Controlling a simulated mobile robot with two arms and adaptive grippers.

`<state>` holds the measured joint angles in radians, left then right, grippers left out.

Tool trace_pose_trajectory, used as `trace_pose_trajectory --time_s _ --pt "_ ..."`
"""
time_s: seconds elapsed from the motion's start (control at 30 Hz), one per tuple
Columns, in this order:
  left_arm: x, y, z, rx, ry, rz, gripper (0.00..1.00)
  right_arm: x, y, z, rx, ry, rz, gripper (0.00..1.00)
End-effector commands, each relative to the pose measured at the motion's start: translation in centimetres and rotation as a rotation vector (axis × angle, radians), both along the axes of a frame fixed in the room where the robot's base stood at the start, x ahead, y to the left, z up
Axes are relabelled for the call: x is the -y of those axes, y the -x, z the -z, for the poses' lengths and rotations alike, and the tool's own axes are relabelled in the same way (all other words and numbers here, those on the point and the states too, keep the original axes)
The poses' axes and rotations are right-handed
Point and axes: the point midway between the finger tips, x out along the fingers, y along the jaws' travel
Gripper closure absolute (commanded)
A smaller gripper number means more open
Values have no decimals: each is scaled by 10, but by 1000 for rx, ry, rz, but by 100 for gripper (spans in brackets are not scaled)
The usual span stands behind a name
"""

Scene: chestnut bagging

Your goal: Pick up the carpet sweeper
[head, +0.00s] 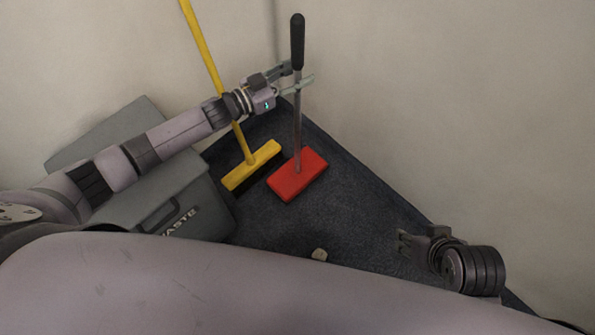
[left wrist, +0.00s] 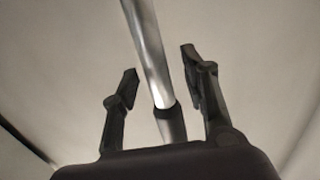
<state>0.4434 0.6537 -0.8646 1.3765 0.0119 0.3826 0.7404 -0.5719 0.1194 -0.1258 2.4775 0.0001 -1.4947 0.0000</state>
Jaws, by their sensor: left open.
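The carpet sweeper has a red head (head: 298,175) on the dark carpet, a thin metal pole (head: 298,125) and a black grip at its top. It stands upright near the corner. My left gripper (head: 298,76) is open at the upper pole, just below the black grip. In the left wrist view the metal pole (left wrist: 149,50) runs between the two open fingers, with a gap on each side. My right gripper (head: 408,243) is low at the right, away from the sweeper; its finger opening is unclear.
A yellow broom (head: 250,166) leans to the wall just left of the sweeper. A grey waste bin (head: 190,185) with its lid raised stands under my left arm. A small pale object (head: 319,254) lies on the carpet. Walls close in behind and right.

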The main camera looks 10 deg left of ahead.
Motion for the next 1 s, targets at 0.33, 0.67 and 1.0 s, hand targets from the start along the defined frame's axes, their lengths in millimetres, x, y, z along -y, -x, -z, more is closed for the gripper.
trace_pose_trajectory --time_s 0.33,0.67,1.0 --pt "-1 0 0 0 0 -1 72 0 0 0 -2 0 0 60" --pt "-1 0 0 0 0 -1 94 0 0 0 -2 0 0 60" --pt "0 -1 -5 7 6 1 100 0 1 0 -2 0 0 60"
